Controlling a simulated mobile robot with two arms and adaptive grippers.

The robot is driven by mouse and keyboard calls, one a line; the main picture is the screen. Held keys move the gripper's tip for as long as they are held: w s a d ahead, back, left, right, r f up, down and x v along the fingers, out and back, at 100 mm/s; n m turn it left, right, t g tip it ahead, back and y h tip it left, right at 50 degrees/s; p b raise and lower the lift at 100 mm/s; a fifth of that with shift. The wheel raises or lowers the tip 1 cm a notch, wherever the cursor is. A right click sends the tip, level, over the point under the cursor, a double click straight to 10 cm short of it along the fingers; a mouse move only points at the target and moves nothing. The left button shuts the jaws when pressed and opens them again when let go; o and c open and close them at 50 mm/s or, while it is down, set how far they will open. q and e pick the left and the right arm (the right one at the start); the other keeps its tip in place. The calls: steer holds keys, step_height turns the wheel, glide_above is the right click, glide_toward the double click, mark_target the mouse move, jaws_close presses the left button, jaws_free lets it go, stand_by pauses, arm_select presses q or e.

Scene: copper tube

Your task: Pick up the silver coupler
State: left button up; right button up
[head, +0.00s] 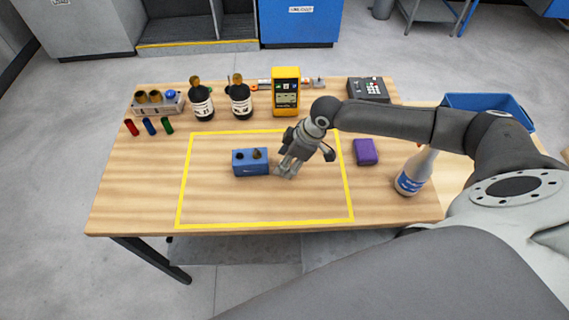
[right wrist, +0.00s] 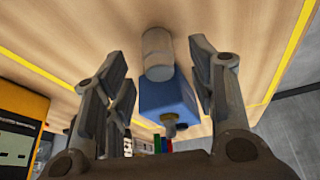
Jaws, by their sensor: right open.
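The silver coupler (right wrist: 157,54) is a short grey cylinder in the right wrist view. It lies between the two spread fingers of my right gripper (right wrist: 158,60), with a gap on each side. A blue block (right wrist: 168,98) with a brass fitting (right wrist: 169,124) shows beside the coupler. In the head view my right gripper (head: 287,168) is low over the table, just right of the blue block (head: 250,168). There the fingers largely hide the coupler. My left gripper is in neither view.
A yellow outline (head: 347,190) marks the work area on the wooden table (head: 140,200). A purple box (head: 365,152) and a white bottle (head: 414,172) stand to the right. Two dark bottles (head: 201,103) and a yellow meter (head: 286,92) stand behind. The front of the outlined area is clear.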

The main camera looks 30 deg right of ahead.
steer(key=shift+x, duration=1.05)
steer(key=shift+f, duration=0.3)
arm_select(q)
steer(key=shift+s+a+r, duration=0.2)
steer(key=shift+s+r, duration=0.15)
arm_select(e)
steer(key=c, duration=1.1)
